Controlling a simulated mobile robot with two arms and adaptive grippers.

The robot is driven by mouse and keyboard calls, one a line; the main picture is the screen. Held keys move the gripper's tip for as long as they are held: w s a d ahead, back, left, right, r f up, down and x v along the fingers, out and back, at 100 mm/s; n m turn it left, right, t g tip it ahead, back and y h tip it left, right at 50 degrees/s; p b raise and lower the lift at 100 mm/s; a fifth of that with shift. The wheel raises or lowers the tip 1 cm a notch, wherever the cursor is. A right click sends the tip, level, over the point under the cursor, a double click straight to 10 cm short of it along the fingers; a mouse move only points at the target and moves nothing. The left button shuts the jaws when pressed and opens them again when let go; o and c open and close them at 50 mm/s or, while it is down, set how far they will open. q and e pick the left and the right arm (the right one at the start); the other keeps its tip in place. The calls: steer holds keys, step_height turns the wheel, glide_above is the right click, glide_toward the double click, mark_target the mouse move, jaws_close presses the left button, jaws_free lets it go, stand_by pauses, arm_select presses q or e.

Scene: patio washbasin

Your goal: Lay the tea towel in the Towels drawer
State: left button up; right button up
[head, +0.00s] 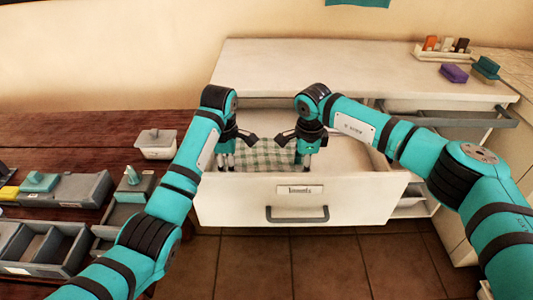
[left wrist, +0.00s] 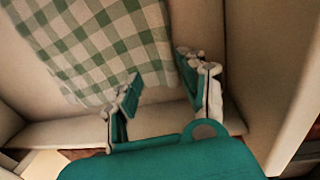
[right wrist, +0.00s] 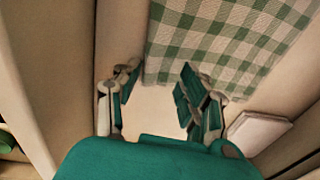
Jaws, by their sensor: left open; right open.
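The tea towel (head: 265,157), green and white checked, lies spread inside the open, pulled-out drawer (head: 350,200). The label on the drawer front is too blurred to read. My left gripper (head: 238,150) is open over the left part of the drawer. In the left wrist view the towel (left wrist: 95,35) reaches between and beyond its parted fingers (left wrist: 160,75). My right gripper (head: 294,150) is open at the towel's right side. In the right wrist view a towel corner (right wrist: 220,45) lies near its parted fingers (right wrist: 158,78). I cannot tell whether any fingertip touches the cloth.
The white countertop (head: 350,70) is behind the drawer, with a purple block (head: 454,73) and a teal block (head: 486,68) at its right. The tiled floor in front is clear.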

arm_select(q)
steer(key=s+r, duration=0.5)
steer(key=r, duration=0.2)
steer(key=shift+s+r, duration=0.3)
steer(key=shift+r, duration=0.1)
arm_select(e)
steer(key=s+r, duration=0.5)
steer(key=r, duration=0.2)
steer(key=shift+s+r, duration=0.25)
steer(key=shift+r, duration=0.15)
